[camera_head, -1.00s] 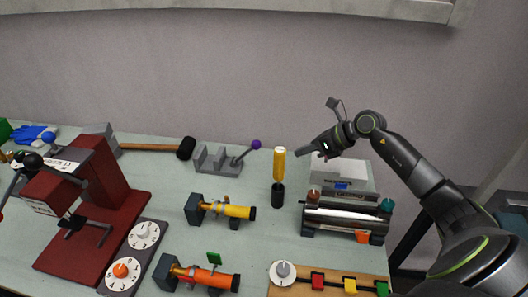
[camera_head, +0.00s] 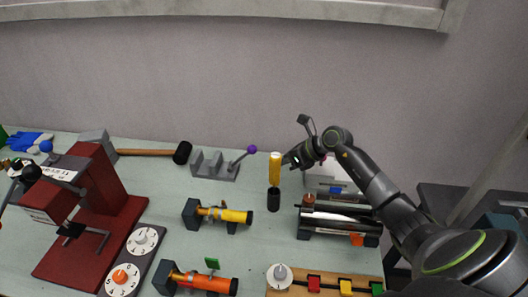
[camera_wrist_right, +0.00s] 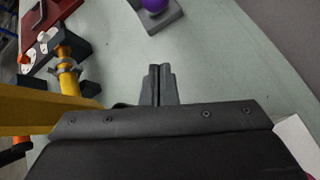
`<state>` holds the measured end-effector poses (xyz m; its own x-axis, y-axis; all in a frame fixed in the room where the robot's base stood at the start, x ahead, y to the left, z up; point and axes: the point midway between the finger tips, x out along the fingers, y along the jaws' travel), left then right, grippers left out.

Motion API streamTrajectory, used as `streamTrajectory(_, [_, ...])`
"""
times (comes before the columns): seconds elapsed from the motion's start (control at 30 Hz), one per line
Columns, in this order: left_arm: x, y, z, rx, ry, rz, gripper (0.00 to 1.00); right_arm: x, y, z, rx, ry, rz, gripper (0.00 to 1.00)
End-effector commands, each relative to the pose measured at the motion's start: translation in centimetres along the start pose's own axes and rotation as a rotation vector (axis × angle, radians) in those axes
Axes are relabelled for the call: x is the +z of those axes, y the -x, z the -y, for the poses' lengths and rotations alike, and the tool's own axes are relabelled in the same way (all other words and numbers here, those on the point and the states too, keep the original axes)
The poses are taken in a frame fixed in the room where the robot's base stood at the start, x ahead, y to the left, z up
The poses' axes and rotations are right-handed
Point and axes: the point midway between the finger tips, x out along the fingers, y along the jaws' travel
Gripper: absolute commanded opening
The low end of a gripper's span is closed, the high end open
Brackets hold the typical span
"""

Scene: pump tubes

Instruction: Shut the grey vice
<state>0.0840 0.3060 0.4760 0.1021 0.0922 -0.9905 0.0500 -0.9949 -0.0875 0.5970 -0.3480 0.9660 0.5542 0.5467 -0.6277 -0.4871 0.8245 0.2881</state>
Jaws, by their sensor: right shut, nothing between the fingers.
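The grey vice (camera_head: 212,165) stands at the back middle of the table. Its lever rises to the right and ends in a purple ball (camera_head: 252,150). A gap shows between its jaws. In the right wrist view the purple ball (camera_wrist_right: 155,4) and a corner of the vice base (camera_wrist_right: 160,18) show at the top edge. My right gripper (camera_head: 288,160) is to the right of the ball, apart from it, beside the yellow-handled screwdriver. Its fingers (camera_wrist_right: 160,72) are shut with nothing between them.
The yellow-handled screwdriver (camera_head: 275,168) stands upright in a black holder (camera_head: 274,200), close to my right gripper. A mallet (camera_head: 150,152) lies left of the vice. A yellow tube (camera_head: 232,216) in a clamp is in front. A shiny cylinder (camera_head: 340,222) sits at right.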

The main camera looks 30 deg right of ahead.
Motion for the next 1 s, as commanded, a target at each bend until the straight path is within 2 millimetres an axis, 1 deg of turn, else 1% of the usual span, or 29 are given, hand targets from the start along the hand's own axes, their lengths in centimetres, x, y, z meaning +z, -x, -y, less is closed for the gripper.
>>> streamTrajectory(0.03, [-0.1, 0.5, 0.0, 0.0, 0.0, -0.001, 0.0, 0.2, -0.8, -0.3, 0.005, -0.003, 0.001, 0.0])
streamTrajectory(0.17, [-0.3, 1.1, 0.1, 0.0, 0.0, -0.003, 0.0, 0.2, -3.1, -0.2, 0.004, -0.003, 0.0, 0.0])
streamTrajectory(0.2, [-0.3, 1.7, 0.1, 0.0, 0.0, -0.003, 0.0, 1.2, -3.0, -0.2, 0.002, 0.001, 0.002, 0.0])
streamTrajectory(0.3, [-0.5, 2.4, 0.2, 0.0, 0.0, -0.003, 0.0, 2.6, -3.4, -0.2, 0.002, 0.001, 0.001, 0.0])
streamTrajectory(0.43, [-0.5, 2.8, 0.2, 0.0, 0.0, -0.004, 0.0, 3.5, -3.8, -0.1, 0.0, 0.0, -0.001, 0.0])
streamTrajectory(0.57, [-0.5, 2.9, 0.2, 0.0, 0.0, -0.004, 0.0, 3.9, -3.9, 0.0, 0.0, 0.001, -0.001, 0.0])
streamTrajectory(1.0, [-0.5, 2.8, 0.2, 0.001, 0.0, -0.003, 0.0, 4.0, -3.8, 0.1, -0.004, 0.002, -0.007, 0.0])
